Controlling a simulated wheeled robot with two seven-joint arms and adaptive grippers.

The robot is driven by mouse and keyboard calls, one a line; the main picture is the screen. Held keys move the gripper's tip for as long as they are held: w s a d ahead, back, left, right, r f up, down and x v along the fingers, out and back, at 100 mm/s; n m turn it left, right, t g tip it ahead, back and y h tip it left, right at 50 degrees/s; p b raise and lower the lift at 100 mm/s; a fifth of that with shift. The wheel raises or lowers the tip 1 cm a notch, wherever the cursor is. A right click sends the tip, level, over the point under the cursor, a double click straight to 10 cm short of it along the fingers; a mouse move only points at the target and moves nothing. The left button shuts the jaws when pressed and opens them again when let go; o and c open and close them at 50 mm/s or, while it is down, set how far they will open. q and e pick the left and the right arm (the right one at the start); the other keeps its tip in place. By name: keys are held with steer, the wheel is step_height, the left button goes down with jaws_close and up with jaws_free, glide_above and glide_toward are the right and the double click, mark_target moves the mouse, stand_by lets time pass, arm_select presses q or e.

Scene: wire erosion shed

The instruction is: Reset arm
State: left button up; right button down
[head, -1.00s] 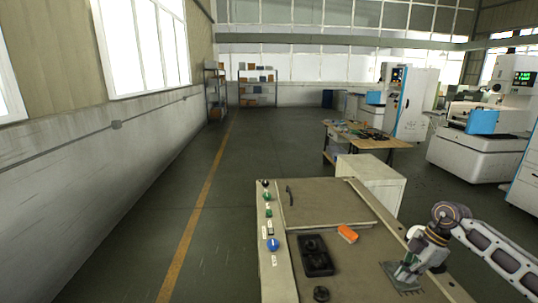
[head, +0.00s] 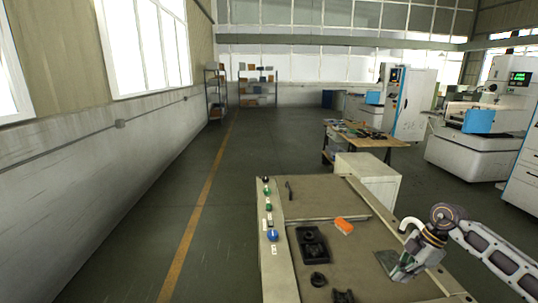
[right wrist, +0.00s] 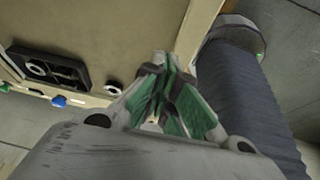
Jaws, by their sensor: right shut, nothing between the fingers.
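My right gripper (head: 392,266) comes in from the right in the head view, over the right part of the beige machine top (head: 330,198). In the right wrist view its green-lined fingers (right wrist: 166,88) are together with nothing between them. I cannot tell how high above the top it is. My left gripper is not in view. The task names no object.
The top carries a black fixture (head: 312,246), an orange block (head: 344,226) and a small dark ring (head: 318,280). A blue button (head: 272,236) is on its left edge strip. A white cabinet (head: 368,178) and a workbench (head: 372,141) stand beyond. Floor at left is clear.

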steer(key=w+a+n+t+y, duration=0.3)
steer(key=a+y, duration=0.3)
steer(key=a, duration=1)
steer(key=w+a+r+m+t+y, duration=0.2)
steer(key=a+r+m+t+y, duration=0.25)
steer(key=a+r+t, duration=0.6)
steer(key=s+d+f+m+h, duration=0.6)
steer(key=d+f+m+h, duration=0.5)
steer(key=m+h, duration=0.45)
steer(key=s+a+f+g+y, duration=0.1)
steer(key=s+f+g, duration=0.45)
steer(key=s, duration=0.55)
steer(key=s+a+f+g, duration=0.1)
steer(key=s+f+g, duration=0.5)
steer(key=s, duration=0.5)
step_height(320, 180, down, 33)
steer(key=s, duration=0.2)
steer(key=s+d+f, duration=0.2)
steer(key=s+f, duration=0.8)
steer(key=s, duration=0.1)
steer(key=s+d+f+n+g, duration=0.1)
steer(key=s+f, duration=0.9)
steer(key=s, duration=0.2)
steer(key=shift+d+f, duration=0.25)
steer(key=shift+d, duration=0.1)
